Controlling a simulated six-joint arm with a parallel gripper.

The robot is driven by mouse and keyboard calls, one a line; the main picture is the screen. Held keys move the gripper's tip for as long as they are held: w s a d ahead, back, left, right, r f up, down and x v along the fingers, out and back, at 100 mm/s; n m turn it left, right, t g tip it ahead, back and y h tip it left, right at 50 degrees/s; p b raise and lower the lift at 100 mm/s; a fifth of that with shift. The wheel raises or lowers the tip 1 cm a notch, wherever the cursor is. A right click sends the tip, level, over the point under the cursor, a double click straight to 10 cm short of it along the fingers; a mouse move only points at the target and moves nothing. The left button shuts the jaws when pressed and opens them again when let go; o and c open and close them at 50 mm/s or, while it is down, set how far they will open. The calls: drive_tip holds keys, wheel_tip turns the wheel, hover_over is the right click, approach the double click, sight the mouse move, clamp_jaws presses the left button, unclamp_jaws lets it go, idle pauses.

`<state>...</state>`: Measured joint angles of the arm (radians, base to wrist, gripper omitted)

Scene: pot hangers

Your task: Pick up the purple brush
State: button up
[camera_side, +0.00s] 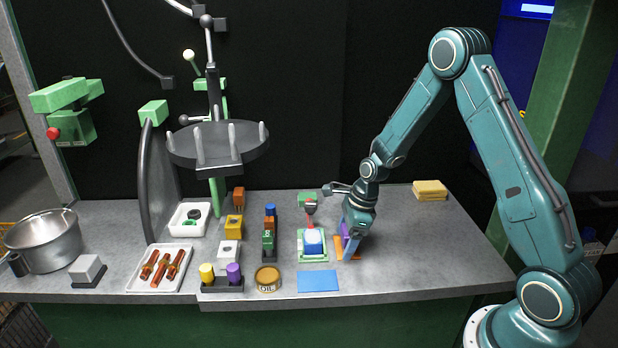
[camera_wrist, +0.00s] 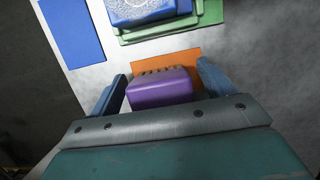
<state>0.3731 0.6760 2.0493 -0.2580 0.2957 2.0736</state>
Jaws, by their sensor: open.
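The purple brush (camera_wrist: 162,88) lies between the two blue fingers of my gripper (camera_wrist: 163,72) in the wrist view. Its top is a smooth purple block, with brownish bristle-like teeth along its far edge. It is over an orange mat (camera_wrist: 182,59). The fingers are open, one on each side of the brush; I cannot tell whether either touches it. In the side view my gripper (camera_side: 349,248) points down at the orange mat (camera_side: 339,247), and the brush (camera_side: 345,230) is mostly hidden behind the fingers.
A blue-and-white block (camera_side: 314,241) on a green tray (camera_side: 313,258) is close left of my gripper. A blue mat (camera_side: 318,281) lies in front. A yellow sponge (camera_side: 430,190) is at the back right. The counter (camera_side: 430,240) right of my gripper is clear.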

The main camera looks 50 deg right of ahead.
drive_tip(key=c, duration=1.1)
drive_tip(key=shift+r, duration=0.1)
wheel_tip(320, 180, up, 20)
idle(0.6)
drive_tip(key=o, duration=0.4)
drive_tip(key=shift+c, duration=1.3)
